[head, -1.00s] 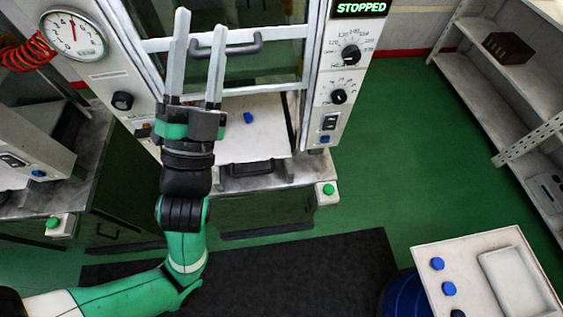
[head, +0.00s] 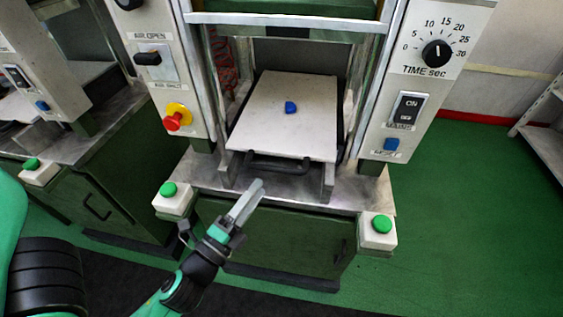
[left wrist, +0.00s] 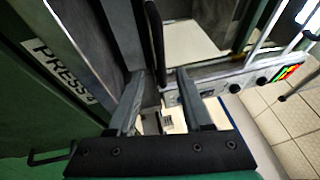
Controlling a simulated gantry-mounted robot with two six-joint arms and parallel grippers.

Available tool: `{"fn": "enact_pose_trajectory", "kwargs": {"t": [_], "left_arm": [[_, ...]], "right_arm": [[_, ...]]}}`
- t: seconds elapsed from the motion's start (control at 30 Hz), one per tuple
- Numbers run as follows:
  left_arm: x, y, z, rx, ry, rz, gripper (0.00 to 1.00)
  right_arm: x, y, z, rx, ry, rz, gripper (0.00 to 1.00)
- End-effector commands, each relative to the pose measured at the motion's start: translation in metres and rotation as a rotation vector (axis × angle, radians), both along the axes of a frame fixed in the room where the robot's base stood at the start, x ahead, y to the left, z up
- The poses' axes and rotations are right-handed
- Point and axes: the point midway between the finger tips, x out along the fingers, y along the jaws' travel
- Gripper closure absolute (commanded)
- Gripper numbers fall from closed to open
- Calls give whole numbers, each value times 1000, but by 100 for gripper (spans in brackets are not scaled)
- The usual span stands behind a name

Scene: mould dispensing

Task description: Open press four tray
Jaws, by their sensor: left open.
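The press tray (head: 270,127) is a pale flat plate inside the open bay of the middle press, with a black bar handle (head: 278,165) along its front edge. A small blue piece (head: 291,108) lies on the plate. My left gripper (head: 258,186) is open and empty, just in front of and below the handle, apart from it in the head view. In the left wrist view the open fingers (left wrist: 160,75) point toward the dark handle bar (left wrist: 155,40), and a "PRESS 4" label (left wrist: 60,72) shows at left. My right gripper is not in view.
Green buttons on white boxes stand at the left (head: 170,190) and right (head: 381,226) of the press front. A red emergency knob (head: 176,118) is on the left panel; a timer dial (head: 436,53) is on the right. Green floor (head: 470,240) is clear at right.

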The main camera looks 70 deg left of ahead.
Motion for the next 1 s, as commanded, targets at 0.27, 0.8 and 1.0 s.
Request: {"fn": "enact_pose_trajectory", "kwargs": {"t": [0.27, 0.8, 1.0], "left_arm": [[45, 33, 19, 0, -5, 5, 50], [88, 62, 20, 0, -2, 1, 50], [88, 61, 20, 0, -2, 1, 74]], "right_arm": [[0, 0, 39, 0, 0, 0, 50], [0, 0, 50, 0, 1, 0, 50], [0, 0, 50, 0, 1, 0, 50]]}}
